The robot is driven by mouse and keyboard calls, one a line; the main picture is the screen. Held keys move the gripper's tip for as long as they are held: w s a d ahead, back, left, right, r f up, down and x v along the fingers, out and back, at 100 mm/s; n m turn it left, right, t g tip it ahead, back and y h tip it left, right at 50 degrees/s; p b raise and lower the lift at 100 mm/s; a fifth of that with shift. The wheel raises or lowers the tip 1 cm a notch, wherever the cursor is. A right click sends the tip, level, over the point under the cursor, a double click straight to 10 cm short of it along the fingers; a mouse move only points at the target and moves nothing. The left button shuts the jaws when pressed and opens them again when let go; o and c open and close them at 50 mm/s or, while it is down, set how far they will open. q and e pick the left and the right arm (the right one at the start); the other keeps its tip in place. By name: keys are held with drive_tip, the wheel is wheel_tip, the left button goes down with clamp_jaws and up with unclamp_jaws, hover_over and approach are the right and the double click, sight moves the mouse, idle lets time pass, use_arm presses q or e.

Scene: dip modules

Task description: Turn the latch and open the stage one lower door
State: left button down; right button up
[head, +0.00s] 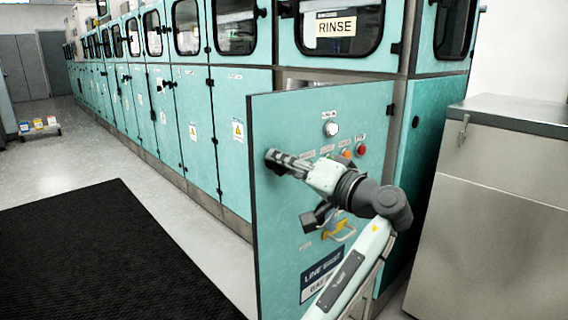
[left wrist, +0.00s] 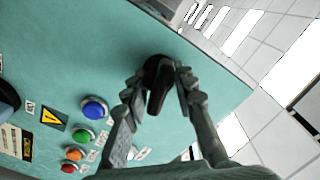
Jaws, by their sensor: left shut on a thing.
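The stage one lower door (head: 285,220) is a teal panel at the right end of the machine row in the head view. It stands swung out from the cabinet, its free edge on the left and its hinge side on the right. My left gripper (head: 276,159) is at the upper left of this door. In the left wrist view the two fingers of the left gripper (left wrist: 160,92) are on either side of the black latch (left wrist: 157,80), closed on it. The latch is mostly hidden by the fingers in the head view. My right gripper is not in view.
The door carries colored buttons (head: 361,149), which show in the left wrist view as a blue button (left wrist: 94,108) and others. A steel cabinet (head: 490,210) stands at the right. A black mat (head: 110,250) lies on the clear floor to the left.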

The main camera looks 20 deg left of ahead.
use_arm(q)
drive_tip(key=c, duration=1.2)
unclamp_jaws()
drive_tip(key=v, duration=1.2)
drive_tip(key=shift+d, duration=0.1)
